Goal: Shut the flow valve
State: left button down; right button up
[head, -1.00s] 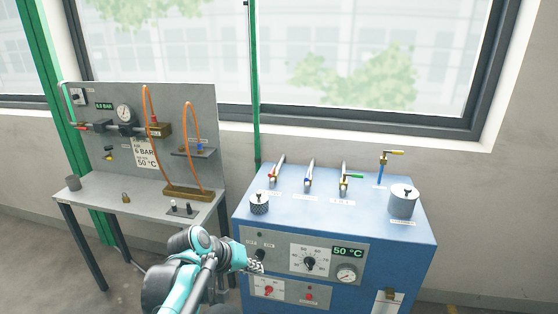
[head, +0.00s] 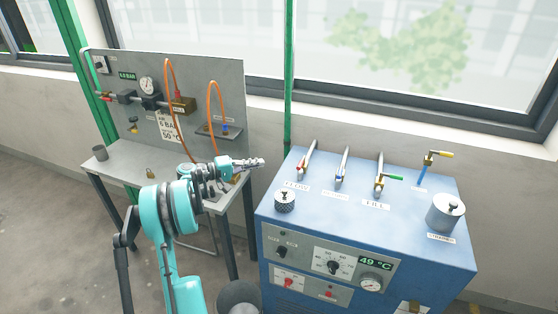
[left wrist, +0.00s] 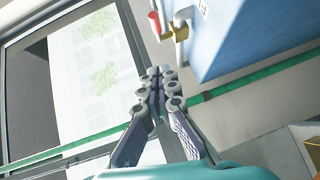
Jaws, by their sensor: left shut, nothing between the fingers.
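The flow valve (head: 301,169) has a red handle and sits on a grey pipe at the left of the blue unit's top, behind a label that appears to read FLOW. In the left wrist view its red handle (left wrist: 155,24) and brass body show at the top, beyond the fingertips. My left gripper (head: 260,163) is shut and empty, left of the valve and apart from it. It also shows shut in the left wrist view (left wrist: 160,73). I cannot tell the handle's exact angle. My right gripper is out of view.
A grey bench (head: 120,172) with a hose panel (head: 200,80) stands at the left, with a gap between.

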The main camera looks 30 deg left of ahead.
aim_at(297, 168)
pick_arm(q)
jog(key=b+x, duration=0.1)
jog(key=x, duration=0.7)
jog(key=shift+w+d+f+b, duration=0.1)
jog(key=shift+w+d+b, duration=0.15)
jog(key=shift+b, duration=0.15)
jog(key=d, duration=0.2)
jog(key=w+d+b, duration=0.1)
jog(key=shift+w+f, duration=0.1)
jog(key=shift+f, duration=0.2)
jog(key=shift+w+d, duration=0.1)
jog(key=shift+d, duration=0.4)
jog(key=shift+d+n+t+y, duration=0.45)
jog(key=shift+n+y, duration=0.15)
jog(key=shift+y, duration=0.1)
jog(key=shift+d+y, duration=0.2)
jog(key=shift+y, duration=0.1)
jog(key=shift+d+b, duration=0.45)
jog(key=shift+d, duration=0.8)
jog(key=shift+w+d, duration=0.2)
jog(key=shift+d, duration=0.35)
jog(key=shift+w+d, duration=0.15)
jog(key=shift+d, duration=0.5)
